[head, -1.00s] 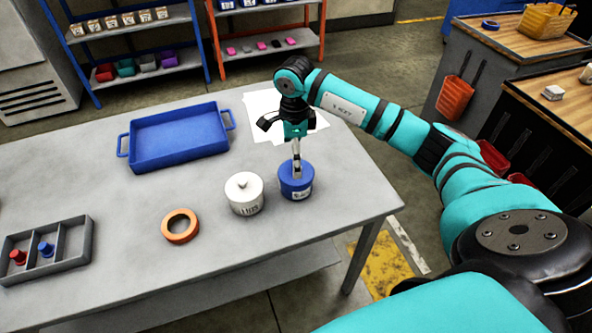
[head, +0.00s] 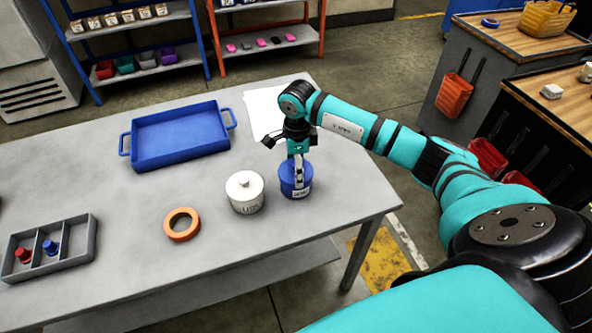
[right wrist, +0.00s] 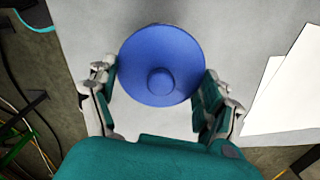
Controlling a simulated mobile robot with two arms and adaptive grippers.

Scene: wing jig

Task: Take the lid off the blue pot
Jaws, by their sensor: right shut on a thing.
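The blue pot (head: 296,190) stands upright on the grey table beside a white pot. Its blue lid (right wrist: 160,50) with a round knob is seen from above in the right wrist view and appears seated on the pot. My right gripper (head: 299,180) points down over the pot, its fingers at lid height. In the right wrist view its fingers lie on either side of the lid, and it is shut on the lid. The exact contact is hard to see. My left gripper is not in view.
The white lidded pot (head: 245,193) stands close to the left of the blue pot. An orange ring (head: 181,225), a grey divided tray (head: 75,260) and a blue tray (head: 180,140) are farther left. White paper (head: 262,112) lies behind the gripper. The table's right edge is near.

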